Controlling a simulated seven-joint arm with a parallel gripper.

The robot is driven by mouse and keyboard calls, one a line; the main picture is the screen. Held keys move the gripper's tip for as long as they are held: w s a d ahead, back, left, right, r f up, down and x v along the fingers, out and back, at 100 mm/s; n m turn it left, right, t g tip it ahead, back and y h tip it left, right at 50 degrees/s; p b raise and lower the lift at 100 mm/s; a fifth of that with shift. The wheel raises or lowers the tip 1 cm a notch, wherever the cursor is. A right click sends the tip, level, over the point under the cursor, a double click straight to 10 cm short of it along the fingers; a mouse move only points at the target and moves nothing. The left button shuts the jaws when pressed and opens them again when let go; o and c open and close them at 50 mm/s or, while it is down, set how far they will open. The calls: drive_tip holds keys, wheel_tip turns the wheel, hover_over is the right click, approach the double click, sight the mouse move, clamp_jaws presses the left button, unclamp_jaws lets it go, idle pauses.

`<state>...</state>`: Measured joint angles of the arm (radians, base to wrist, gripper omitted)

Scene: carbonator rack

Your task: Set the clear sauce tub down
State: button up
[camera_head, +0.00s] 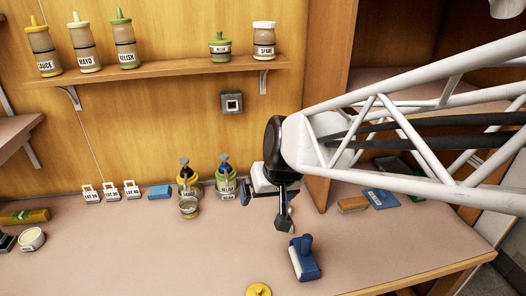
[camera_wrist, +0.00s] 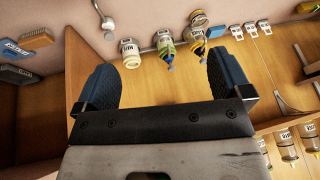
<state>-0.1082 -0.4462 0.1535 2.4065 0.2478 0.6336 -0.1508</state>
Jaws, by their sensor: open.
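The clear sauce tub (camera_head: 188,207) appears to be the small round see-through cup on the counter, just in front of the yellow-labelled pump jar (camera_head: 187,180). It stands upright. In the wrist view it seems to show near the top (camera_wrist: 198,17), beside the pump jars. My gripper (camera_head: 265,204) is open and empty, above the counter to the right of the tub and apart from it. Its two blue-padded fingers are spread wide in the wrist view (camera_wrist: 160,78), with nothing between them.
A white container (camera_head: 262,178) is partly hidden behind my gripper. A blue tool (camera_head: 304,260) and a yellow lid (camera_head: 259,289) lie in front. A wooden partition (camera_head: 316,185) stands at right. The left-centre counter is clear.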

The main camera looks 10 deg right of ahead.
drive_tip(key=s+d+g+h, duration=0.1)
drive_tip(key=s+d, duration=0.2)
drive_tip(key=s, duration=0.3)
drive_tip(key=s+d+r+m+h, duration=0.1)
drive_tip(key=s+d, duration=0.3)
drive_tip(key=s, duration=0.3)
drive_tip(key=shift+d+r+g, duration=0.2)
drive_tip(key=shift+d+g, duration=0.1)
drive_tip(key=shift+g, duration=0.1)
